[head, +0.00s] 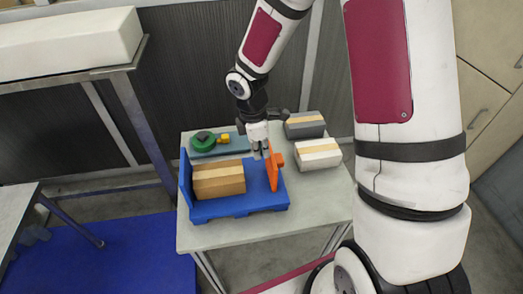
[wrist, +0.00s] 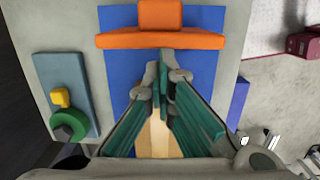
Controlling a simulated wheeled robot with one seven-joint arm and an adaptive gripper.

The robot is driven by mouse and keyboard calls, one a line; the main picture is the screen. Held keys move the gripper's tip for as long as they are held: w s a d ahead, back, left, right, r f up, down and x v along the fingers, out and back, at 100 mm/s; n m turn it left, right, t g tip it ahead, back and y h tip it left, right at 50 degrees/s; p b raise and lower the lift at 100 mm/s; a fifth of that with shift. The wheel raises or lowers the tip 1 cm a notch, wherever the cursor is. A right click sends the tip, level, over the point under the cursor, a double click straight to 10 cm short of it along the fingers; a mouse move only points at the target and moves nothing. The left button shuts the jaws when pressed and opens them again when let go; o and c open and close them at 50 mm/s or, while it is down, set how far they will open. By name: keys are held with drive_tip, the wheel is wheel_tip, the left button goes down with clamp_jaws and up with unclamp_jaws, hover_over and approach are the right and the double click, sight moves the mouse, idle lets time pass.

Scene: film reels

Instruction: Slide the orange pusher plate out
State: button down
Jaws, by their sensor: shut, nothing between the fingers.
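The orange pusher plate (head: 272,172) stands upright at the right part of the blue tray (head: 240,207), with an orange block on its right side. In the wrist view the plate (wrist: 160,41) crosses the top, its block beyond it. A tan cardboard box (head: 218,182) sits in the left part of the tray; part of it (wrist: 155,140) shows below my fingers in the wrist view. My gripper (head: 258,154) is shut and empty, pointing down between the box and the plate, close to the plate's box side. I cannot tell whether the fingertips (wrist: 161,75) touch the plate.
Behind the tray, a blue-grey board (head: 212,147) carries a green disc (head: 203,138) and a yellow block (head: 223,139). Two boxes with tan stripes, dark grey (head: 305,124) and light grey (head: 318,154), stand right of the plate. The table's front right (head: 310,205) is bare.

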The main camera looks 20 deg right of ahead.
sight(271, 154)
drive_tip(key=shift+s+f, duration=0.2)
drive_tip(key=shift+f, duration=0.5)
drive_tip(key=shift+s+d+p, duration=0.15)
drive_tip(key=shift+d+p, duration=0.05)
drive_tip(key=shift+d, duration=0.5)
drive_tip(key=shift+s+d+p, duration=0.1)
drive_tip(key=shift+d+p, duration=0.05)
drive_tip(key=shift+d, duration=0.5)
drive_tip(key=a, duration=0.3)
drive_tip(key=shift+w, duration=0.3)
wheel_tip(271, 154, up, 6)
drive_tip(key=p, duration=0.2)
drive_tip(key=shift+w+r+p, duration=0.15)
drive_tip(key=shift+w+p, duration=0.1)
drive_tip(key=shift+p, duration=0.15)
